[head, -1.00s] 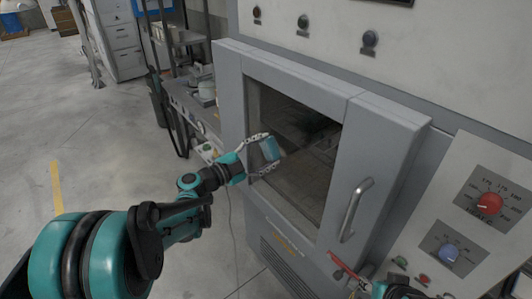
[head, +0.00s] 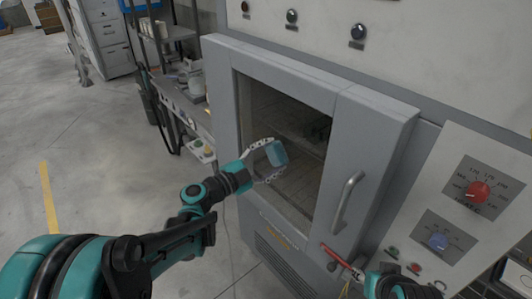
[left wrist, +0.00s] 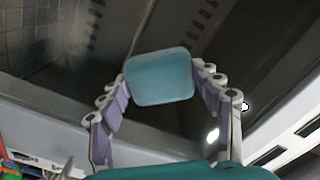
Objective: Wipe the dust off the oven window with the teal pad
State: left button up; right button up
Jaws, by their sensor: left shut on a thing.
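The teal pad (head: 277,153) is held in my left gripper (head: 268,160), which is shut on it. In the left wrist view the pad (left wrist: 160,77) sits between the two fingertips, in front of the dark glass. The oven window (head: 290,125) is a dark pane in the grey oven door (head: 375,125). The pad is in front of the window's middle; I cannot tell whether it touches the glass. Dust is hard to make out. My right gripper shows only partly at the bottom right, beside a red object (head: 340,260), and its jaws are unclear.
A metal door handle (head: 347,203) stands out right of the window. A control panel with a red knob (head: 479,191) and a blue knob (head: 438,242) is at the right. A cluttered shelf (head: 185,90) stands left of the oven.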

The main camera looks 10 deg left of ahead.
aim_at(298, 164)
pick_arm(q)
jog(key=shift+s+d+p, duration=0.15)
jog(key=shift+s+d, duration=1)
jog(key=shift+d, duration=0.3)
jog(key=shift+s+d+p, duration=0.15)
jog(key=shift+s+d, duration=1)
jog(key=shift+d, duration=0.25)
jog(key=shift+a, duration=0.1)
jog(key=shift+p+v, duration=0.3)
jog(key=shift+v, duration=2.65)
jog(key=v, duration=0.3)
jog(key=shift+f, duration=0.1)
